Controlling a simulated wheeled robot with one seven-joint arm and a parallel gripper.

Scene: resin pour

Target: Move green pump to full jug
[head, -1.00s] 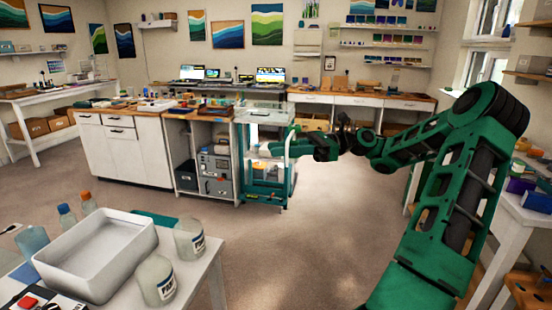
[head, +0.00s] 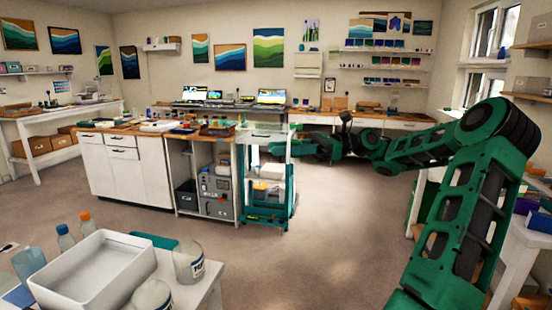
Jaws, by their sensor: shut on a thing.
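My gripper (head: 290,148) is small and far off in the head view, level with the upper part of a wheeled cart (head: 264,129) and overlapping its right side. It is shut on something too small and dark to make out. I cannot tell whether it touches the cart. No green pump can be told apart; green-teal parts of my arm and the cart blend there. Two clear jugs with white labels stand on the near table: one jug (head: 188,258) at its right edge, the other (head: 152,296) partly cut off by the frame. Their labels are too blurred to read surely.
A white tray (head: 60,292) and bottles with blue (head: 65,238) and orange (head: 86,224) caps share the near table. A white cabinet (head: 140,170) stands left of the cart. Open floor (head: 330,240) lies in the middle. A side table stands at right.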

